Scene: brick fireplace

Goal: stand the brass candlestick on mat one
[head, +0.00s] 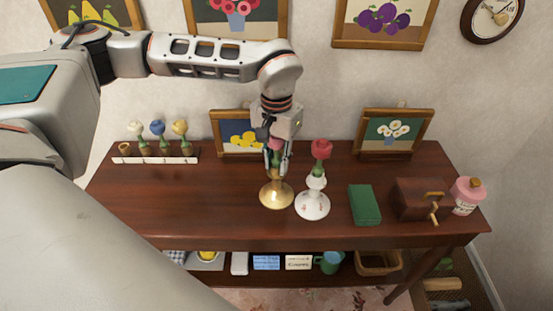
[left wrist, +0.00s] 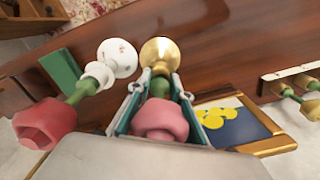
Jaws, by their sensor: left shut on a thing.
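The brass candlestick (head: 276,196) stands upright at the middle of the dark wooden table. Its round gold base shows in the left wrist view (left wrist: 160,55). It carries a green stem with a pink tulip-shaped top (left wrist: 160,122). My left gripper (head: 277,167) comes down from above and is shut around the upper part of the candlestick, near the green stem. I cannot tell whether the base touches the tabletop. No mat that I can identify as mat one shows on the table. My right gripper is not in view.
A white candlestick (head: 313,204) with a red tulip stands close at the right. Framed pictures and a bulb rack (head: 155,160) line the back. The table's left front is clear.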

